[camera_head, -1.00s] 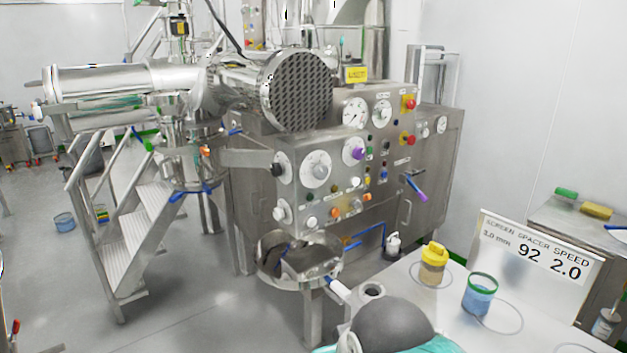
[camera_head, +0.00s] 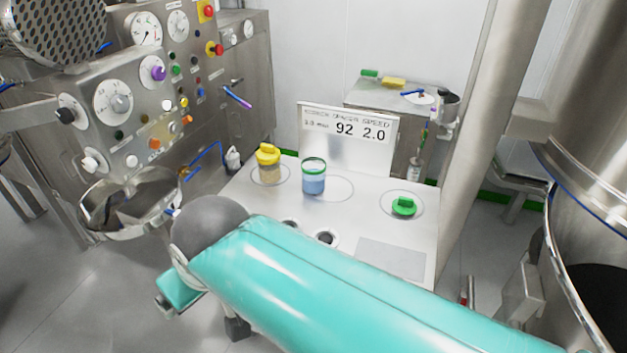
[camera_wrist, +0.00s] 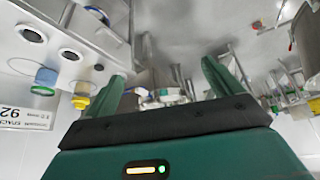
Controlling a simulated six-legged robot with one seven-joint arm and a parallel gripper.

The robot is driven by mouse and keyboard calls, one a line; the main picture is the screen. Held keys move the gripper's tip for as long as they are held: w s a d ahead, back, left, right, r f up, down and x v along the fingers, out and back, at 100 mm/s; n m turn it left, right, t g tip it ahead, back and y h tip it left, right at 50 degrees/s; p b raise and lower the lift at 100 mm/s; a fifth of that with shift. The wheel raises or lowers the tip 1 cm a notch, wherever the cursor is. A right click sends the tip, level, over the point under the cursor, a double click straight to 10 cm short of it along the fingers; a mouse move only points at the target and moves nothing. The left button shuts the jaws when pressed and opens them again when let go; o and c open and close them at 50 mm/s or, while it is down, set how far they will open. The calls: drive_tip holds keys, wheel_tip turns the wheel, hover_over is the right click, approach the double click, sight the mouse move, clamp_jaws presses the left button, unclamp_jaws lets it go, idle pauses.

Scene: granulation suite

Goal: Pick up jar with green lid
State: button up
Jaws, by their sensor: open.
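A clear jar with blue contents and a green rim (camera_head: 313,178) stands upright on the steel table (camera_head: 345,222), in front of the sign. Its top looks open. A flat green lid with a knob (camera_head: 403,206) lies apart on the right of the table, inside a marked circle. The blue jar also shows at the left of the tilted wrist view (camera_wrist: 45,78). My gripper (camera_wrist: 162,76) is open, with nothing between its fingers, away from the jar. In the head view my arm hides the table's front.
A yellow-lidded jar (camera_head: 268,164) stands close left of the blue jar. A sign (camera_head: 347,137) reading 92 and 2.0 stands behind. A control-panel machine (camera_head: 150,90) is at left, a large steel vessel (camera_head: 590,130) at right. Table space between jar and lid is clear.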

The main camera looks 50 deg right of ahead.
sight(312, 174)
drive_tip(key=shift+o, duration=0.4)
drive_tip(key=w+d+f+m+g+y, duration=0.2)
drive_tip(key=w+d+f+m+y, duration=0.2)
drive_tip(key=w+f+m+y, duration=0.45)
drive_tip(key=w+d+f+m+t, duration=0.2)
drive_tip(key=w+d+m+t, duration=0.3)
drive_tip(key=w+d+m, duration=0.45)
drive_tip(key=s+d+f+m+t+h, duration=0.15)
drive_tip(key=d+m+t, duration=0.35)
drive_tip(key=d, duration=0.5)
drive_tip(key=d+f+m+t+h, duration=0.25)
drive_tip(key=d+m, duration=0.35)
drive_tip(key=d, duration=0.4)
drive_tip(key=s+d+f+m+h, duration=0.2)
drive_tip(key=d+m+h, duration=0.1)
drive_tip(key=d, duration=0.2)
drive_tip(key=s+d+f+m+h, duration=0.2)
drive_tip(key=s+d+m+h, duration=0.1)
drive_tip(key=d+m, duration=0.1)
drive_tip(key=s+d+f+m+t+h, duration=0.1)
drive_tip(key=s+d+f+m+h, duration=0.2)
drive_tip(key=d, duration=0.3)
drive_tip(key=shift+h, duration=0.35)
drive_tip(key=x, duration=1.3)
drive_tip(key=shift+w+d, duration=0.3)
drive_tip(key=shift+r, duration=0.1)
drive_tip(key=c, duration=1.8)
